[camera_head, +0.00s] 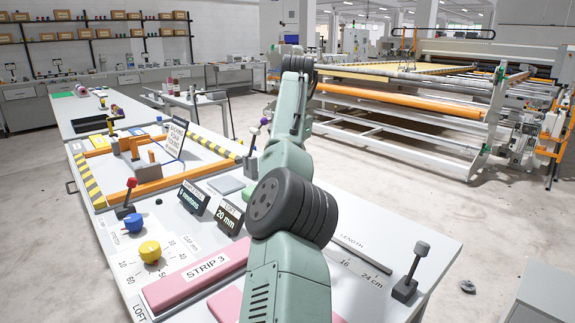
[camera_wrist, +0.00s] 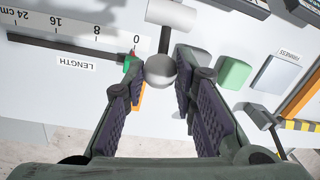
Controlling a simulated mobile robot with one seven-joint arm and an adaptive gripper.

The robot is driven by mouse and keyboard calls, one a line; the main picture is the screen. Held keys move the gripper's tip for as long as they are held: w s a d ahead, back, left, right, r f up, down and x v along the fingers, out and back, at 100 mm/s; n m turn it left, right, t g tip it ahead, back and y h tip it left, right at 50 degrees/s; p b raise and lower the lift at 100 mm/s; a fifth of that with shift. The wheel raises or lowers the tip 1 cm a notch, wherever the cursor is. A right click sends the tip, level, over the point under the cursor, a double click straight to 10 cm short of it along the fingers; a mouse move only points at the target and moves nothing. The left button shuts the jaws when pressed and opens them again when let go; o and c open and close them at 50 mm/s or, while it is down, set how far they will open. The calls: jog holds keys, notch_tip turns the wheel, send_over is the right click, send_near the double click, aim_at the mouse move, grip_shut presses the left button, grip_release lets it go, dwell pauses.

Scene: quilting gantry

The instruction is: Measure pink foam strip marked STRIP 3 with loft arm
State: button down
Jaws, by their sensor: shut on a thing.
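The pink foam strip marked STRIP 3 (camera_head: 198,274) lies flat on the white bench at the lower left in the head view. In the wrist view my gripper (camera_wrist: 160,78) is shut on a grey ball knob (camera_wrist: 160,69), its two padded fingers on either side of it. A dark rod runs from the knob to a pale cylinder (camera_wrist: 172,12). I cannot tell for sure that this is the loft arm. A display reading 20 mm (camera_head: 228,216) stands upright behind the strip. In the head view my arm hides my gripper and the knob.
A second pink strip (camera_head: 227,304) lies partly behind my arm. A blue knob (camera_head: 134,221), yellow knob (camera_head: 150,251) and red-handled lever (camera_head: 128,196) stand on the left. A grey lever (camera_head: 409,272) stands at the right. A green pad (camera_wrist: 235,72) sits near my gripper.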

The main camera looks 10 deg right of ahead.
jog(key=shift+w+d+f, duration=0.1)
jog(key=shift+d+f, duration=0.1)
jog(key=shift+d, duration=0.25)
jog(key=c, duration=1.7)
grip_release()
jog(key=shift+o, duration=1.2)
jog(key=shift+w+d+f, duration=0.2)
jog(key=shift+d+f, duration=0.1)
jog(key=shift+o, duration=0.7)
jog(key=shift+r, duration=0.1)
jog(key=shift+a, duration=0.25)
jog(key=shift+s+a+r, duration=0.1)
jog(key=shift+a, duration=0.1)
